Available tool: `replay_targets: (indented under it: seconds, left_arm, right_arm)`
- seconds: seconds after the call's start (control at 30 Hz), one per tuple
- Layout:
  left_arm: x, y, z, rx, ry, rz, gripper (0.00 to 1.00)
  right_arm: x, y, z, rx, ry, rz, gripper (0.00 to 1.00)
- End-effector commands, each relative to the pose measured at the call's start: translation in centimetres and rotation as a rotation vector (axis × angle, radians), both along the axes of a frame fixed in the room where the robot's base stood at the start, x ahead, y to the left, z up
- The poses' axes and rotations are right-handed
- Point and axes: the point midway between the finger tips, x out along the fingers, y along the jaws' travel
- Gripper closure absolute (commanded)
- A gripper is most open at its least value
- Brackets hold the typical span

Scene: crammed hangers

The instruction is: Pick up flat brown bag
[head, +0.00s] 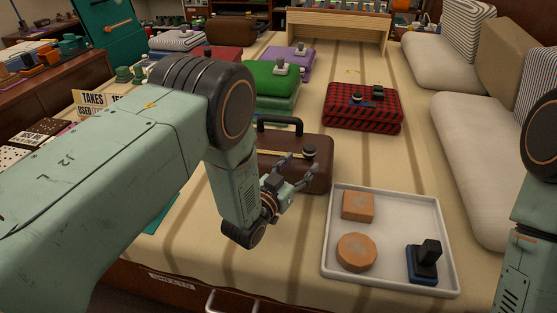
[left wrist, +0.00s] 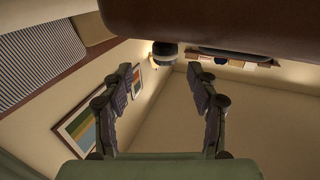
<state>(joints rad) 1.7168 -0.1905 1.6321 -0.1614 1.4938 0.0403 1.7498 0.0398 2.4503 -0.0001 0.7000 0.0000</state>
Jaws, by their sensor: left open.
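The flat brown bag (head: 318,181) lies on the bed near the middle of the head view, with a dark handle at its far left and a dark round knob (head: 310,151) on it. My arm hides its left part. My left gripper (head: 301,166) is open and empty at the bag's near side, its fingers pointing toward the knob. In the left wrist view a brown surface, likely the bag (left wrist: 220,20), fills the top, with a dark knob (left wrist: 165,49) beyond the spread fingers (left wrist: 161,80). Contact cannot be told. My right gripper is out of view.
A white tray (head: 330,235) with two tan blocks and a dark stamp-like object stands at the front right. A red checked bag (head: 350,112), a green bag (head: 262,78) and a purple bag (head: 296,58) lie farther back. Pillows (head: 450,150) line the right. Bare bed lies between.

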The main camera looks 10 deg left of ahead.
Motion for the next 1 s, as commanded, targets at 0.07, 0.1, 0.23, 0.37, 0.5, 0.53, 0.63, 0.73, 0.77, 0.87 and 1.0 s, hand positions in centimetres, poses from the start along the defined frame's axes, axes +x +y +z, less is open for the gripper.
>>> replay_targets:
  seconds: [0.07,0.1,0.23,0.37,0.5,0.53,0.63,0.73,0.77,0.87,1.0]
  left_arm:
    - [0.6,-0.3,0.0,0.0,-0.003,-0.001,0.41]
    - [1.1,-0.4,0.0,0.0,-0.003,-0.001,0.41]
    - [2.3,-0.8,-0.1,0.0,-0.003,-0.001,0.41]
    - [4.1,-1.1,-0.5,-0.001,-0.005,0.0,0.41]
    - [6.1,-1.7,-0.7,-0.001,-0.004,-0.001,0.41]
    - [6.4,-1.8,-0.7,-0.001,-0.003,-0.001,0.41]
    - [7.1,-2.1,-0.6,0.0,-0.001,0.0,0.41]
    - [7.4,-2.2,-0.5,0.0,-0.001,0.0,0.41]
    - [7.4,-2.2,-0.5,0.0,0.0,0.0,0.41]
    - [7.4,-2.2,-0.5,0.0,0.0,0.0,0.41]
    - [7.4,-2.2,-0.5,0.0,0.0,0.0,0.51]
  right_arm:
    - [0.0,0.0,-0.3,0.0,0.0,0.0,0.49]
    - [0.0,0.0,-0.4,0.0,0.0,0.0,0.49]
    - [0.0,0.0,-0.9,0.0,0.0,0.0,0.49]
    - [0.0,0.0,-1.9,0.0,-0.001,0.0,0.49]
    - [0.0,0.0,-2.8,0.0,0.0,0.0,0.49]
    - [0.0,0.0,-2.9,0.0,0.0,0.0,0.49]
    - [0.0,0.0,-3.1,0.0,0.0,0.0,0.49]
    - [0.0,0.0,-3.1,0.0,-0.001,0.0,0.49]
    - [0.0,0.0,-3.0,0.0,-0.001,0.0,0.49]
    - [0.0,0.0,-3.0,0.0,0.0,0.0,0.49]
    - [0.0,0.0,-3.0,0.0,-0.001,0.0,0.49]
